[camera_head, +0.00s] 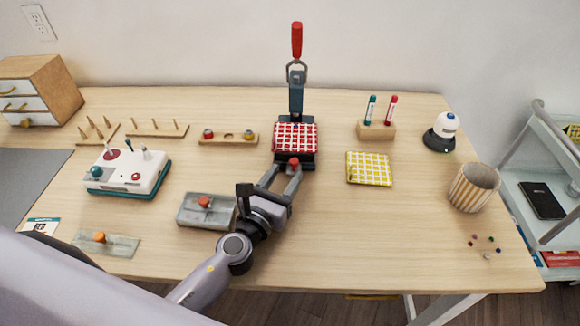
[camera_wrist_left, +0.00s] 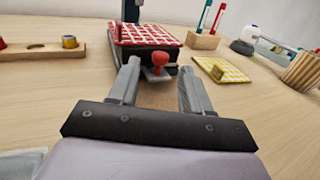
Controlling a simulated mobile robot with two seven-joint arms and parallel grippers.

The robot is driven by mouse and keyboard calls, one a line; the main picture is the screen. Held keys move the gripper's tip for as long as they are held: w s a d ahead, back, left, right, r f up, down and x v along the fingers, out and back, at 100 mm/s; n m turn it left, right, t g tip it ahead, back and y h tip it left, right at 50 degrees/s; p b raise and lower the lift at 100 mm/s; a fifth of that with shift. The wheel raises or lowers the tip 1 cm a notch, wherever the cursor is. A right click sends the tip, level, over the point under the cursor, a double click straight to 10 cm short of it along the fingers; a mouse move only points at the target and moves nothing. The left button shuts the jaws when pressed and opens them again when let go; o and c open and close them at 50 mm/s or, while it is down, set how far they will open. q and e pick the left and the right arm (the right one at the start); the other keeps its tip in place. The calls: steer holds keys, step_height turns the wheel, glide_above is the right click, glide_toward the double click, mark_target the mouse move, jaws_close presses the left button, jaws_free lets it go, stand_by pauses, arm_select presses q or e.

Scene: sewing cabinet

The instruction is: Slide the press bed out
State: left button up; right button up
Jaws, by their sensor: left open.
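The press stands at the back middle of the table, with a blue-grey post (camera_head: 296,95) and a raised red-handled lever (camera_head: 297,40). A red-and-white checked cloth (camera_head: 296,137) lies on its bed (camera_head: 309,160). A red knob (camera_head: 294,163) sticks out at the front of the bed. My left gripper (camera_head: 284,171) is open just in front of the bed. In the left wrist view the red knob (camera_wrist_left: 160,59) shows between and slightly beyond the fingertips (camera_wrist_left: 160,66); I cannot tell whether they touch it. My right gripper is not in view.
A yellow checked cloth (camera_head: 369,169) lies right of the press. A wooden holder with two tubes (camera_head: 376,128) and a striped cup (camera_head: 473,187) stand farther right. A grey block with an orange knob (camera_head: 206,210) sits left of my wrist. The table's front right is mostly clear.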

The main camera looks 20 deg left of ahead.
mark_target(292, 166)
arm_select(q)
steer(key=shift+w+d, duration=0.2)
steer(key=shift+w, duration=1.45)
